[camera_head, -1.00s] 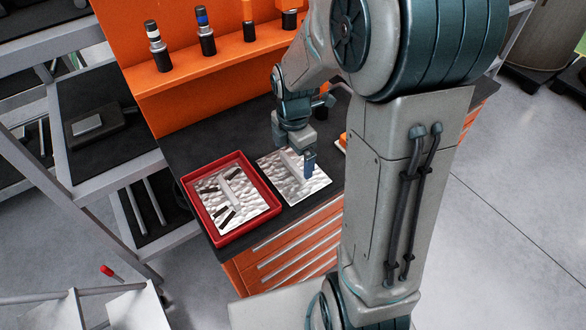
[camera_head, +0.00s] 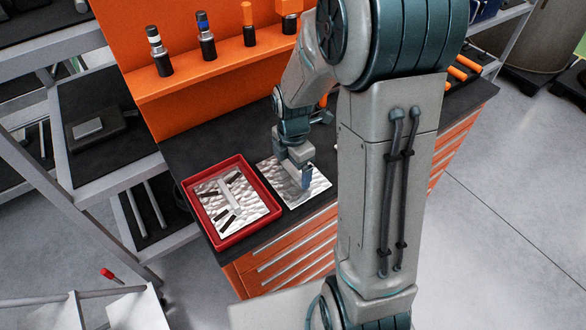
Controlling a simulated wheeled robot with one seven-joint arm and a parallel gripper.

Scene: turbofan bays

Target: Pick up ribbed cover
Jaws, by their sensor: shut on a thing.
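A silver plate with a rippled surface, which I take to be the ribbed cover (camera_head: 271,172), lies flat on the dark bench top, right of a red tray (camera_head: 246,232). My gripper (camera_head: 304,180) points down over the right half of this plate and hides part of it. Its blue-grey fingers are low at the plate and look shut on its raised middle part. The grip itself is partly hidden. A similar rippled plate (camera_head: 251,206) with a pale bar and several dark strips lies inside the red tray.
An orange back panel with a ledge (camera_head: 215,72) carries several upright cylindrical tools behind the bench. A grey shelf rack (camera_head: 60,180) stands at the left. My arm hides the middle of the bench (camera_head: 190,150). Orange-handled items (camera_head: 457,73) lie at its far right.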

